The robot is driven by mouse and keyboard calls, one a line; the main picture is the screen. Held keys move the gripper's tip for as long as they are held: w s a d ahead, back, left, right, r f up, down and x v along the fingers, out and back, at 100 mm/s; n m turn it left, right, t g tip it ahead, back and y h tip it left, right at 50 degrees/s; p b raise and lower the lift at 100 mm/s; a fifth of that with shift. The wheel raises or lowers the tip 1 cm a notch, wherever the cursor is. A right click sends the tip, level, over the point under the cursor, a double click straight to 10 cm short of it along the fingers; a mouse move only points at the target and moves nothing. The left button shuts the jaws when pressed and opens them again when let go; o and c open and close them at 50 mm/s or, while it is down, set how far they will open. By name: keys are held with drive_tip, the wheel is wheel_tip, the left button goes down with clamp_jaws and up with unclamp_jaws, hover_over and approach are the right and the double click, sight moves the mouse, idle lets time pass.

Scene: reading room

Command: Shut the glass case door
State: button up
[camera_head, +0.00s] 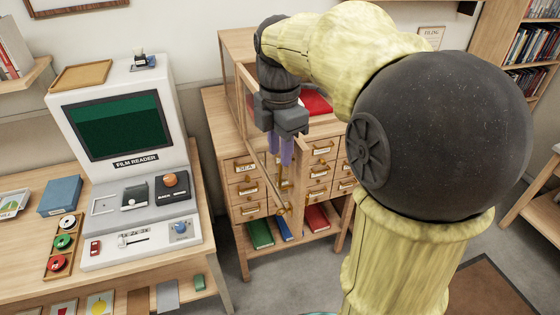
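The glass case (238,42) is a wood-framed box on top of the card-drawer cabinet, partly hidden behind my arm. A red item (316,103) shows inside it. Its door appears to stand open, swung out toward me, with a thin wooden frame (262,178) hanging in front of the drawers. My gripper (281,152) points down with its two purple fingers beside the door frame, near its upper part. I cannot tell whether the fingers touch the door or how far apart they are. My arm hides the right side of the case.
The card-drawer cabinet (244,190) has books on its low shelf. A desk with a film reader (125,125) stands close on the left. A bookshelf (490,45) is at the back right. Grey floor (300,285) is free in front of the cabinet.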

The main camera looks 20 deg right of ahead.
wheel_tip(320, 180, down, 4)
drive_tip(key=shift+f, duration=0.1)
clamp_jaws()
